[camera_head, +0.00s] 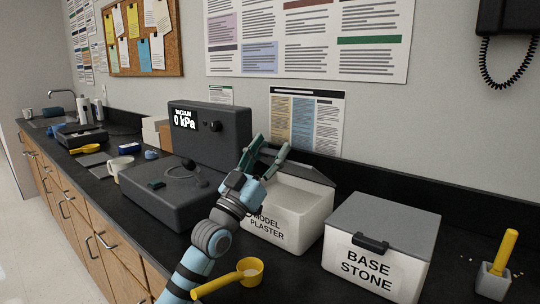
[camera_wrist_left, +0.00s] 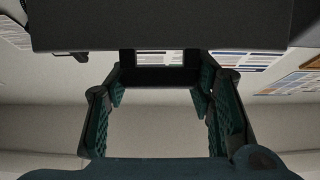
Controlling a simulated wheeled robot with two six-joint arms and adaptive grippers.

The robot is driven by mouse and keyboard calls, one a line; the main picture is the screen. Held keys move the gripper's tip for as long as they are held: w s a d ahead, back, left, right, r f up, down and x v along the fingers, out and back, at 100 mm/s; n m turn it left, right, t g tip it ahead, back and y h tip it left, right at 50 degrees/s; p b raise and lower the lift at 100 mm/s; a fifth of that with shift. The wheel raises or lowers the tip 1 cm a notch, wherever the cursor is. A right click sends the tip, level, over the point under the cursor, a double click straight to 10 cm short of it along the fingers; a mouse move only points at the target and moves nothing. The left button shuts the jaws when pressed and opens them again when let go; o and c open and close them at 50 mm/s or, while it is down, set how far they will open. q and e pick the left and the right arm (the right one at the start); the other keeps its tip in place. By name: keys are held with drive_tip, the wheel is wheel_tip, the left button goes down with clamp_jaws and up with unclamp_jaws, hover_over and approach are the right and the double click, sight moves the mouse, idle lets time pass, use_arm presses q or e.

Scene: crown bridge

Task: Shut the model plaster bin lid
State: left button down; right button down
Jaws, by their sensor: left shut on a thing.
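The white model plaster bin (camera_head: 287,222) stands on the black counter with its mouth open and pale plaster inside. Its grey lid (camera_head: 308,170) is raised and tilted back toward the wall. My left gripper (camera_head: 266,148) reaches up over the left part of the bin, at the lid's raised edge. In the left wrist view, the dark lid (camera_wrist_left: 160,25) fills the top, and its handle (camera_wrist_left: 160,77) lies between the fingers of my left gripper, which is shut on it. My forearm and gripper hide the bin's left side. My right gripper is not in view.
The base stone bin (camera_head: 374,268), lid down, stands close on the right. A dark vacuum unit (camera_head: 210,137) is on the left. A yellow scoop (camera_head: 249,268) lies in front, and a yellow-handled tool (camera_head: 505,250) stands in a grey holder at far right.

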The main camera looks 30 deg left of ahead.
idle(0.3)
use_arm(q)
drive_tip(key=c, duration=0.7)
unclamp_jaws()
wheel_tip(320, 180, up, 10)
drive_tip(key=shift+f, duration=0.1)
